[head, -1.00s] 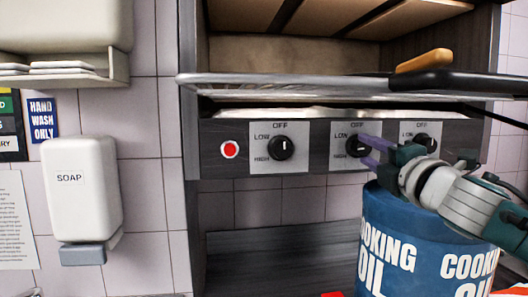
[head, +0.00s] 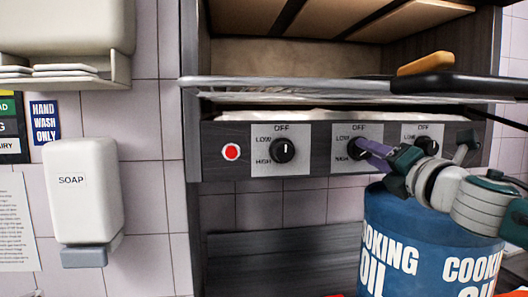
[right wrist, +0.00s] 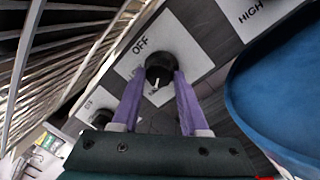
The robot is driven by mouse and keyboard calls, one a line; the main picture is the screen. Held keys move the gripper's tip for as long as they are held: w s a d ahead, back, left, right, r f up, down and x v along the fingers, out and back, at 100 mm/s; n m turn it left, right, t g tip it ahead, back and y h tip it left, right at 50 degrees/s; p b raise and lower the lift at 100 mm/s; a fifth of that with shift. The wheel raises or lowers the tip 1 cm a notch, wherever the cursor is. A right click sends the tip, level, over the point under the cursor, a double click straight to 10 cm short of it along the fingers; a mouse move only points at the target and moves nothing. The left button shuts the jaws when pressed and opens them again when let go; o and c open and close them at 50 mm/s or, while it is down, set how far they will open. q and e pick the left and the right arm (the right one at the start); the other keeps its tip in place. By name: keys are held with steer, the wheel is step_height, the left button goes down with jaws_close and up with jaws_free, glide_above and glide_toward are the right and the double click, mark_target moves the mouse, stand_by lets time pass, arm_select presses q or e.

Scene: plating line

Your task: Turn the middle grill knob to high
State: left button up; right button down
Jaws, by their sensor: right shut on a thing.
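The middle grill knob (head: 354,151) is a round black dial on a white plate (head: 343,165) marked OFF, LOW and HIGH. My right gripper (head: 361,146) reaches in from the right, its purple fingers at this knob and partly hiding it. In the right wrist view, the fingers (right wrist: 162,78) are shut on the two sides of the knob (right wrist: 159,66). There the knob's white mark lies on the side away from the OFF label. The fingers cover part of the other labels, so the exact setting is hard to read. My left gripper is not in view.
Another knob (head: 283,150) and a red light (head: 231,152) are to the left; a third knob (head: 427,146) is to the right, close to my gripper. A blue cooking oil drum (head: 420,225) stands under my right arm. A metal rack (head: 300,84) juts out above the panel.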

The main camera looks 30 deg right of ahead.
steer(key=shift+c, duration=2.1)
jaws_free()
steer(key=shift+s, duration=0.1)
steer(key=b+v, duration=0.2)
steer(key=v, duration=0.7)
steer(key=shift+s, duration=0.35)
steer(key=shift+a, duration=0.1)
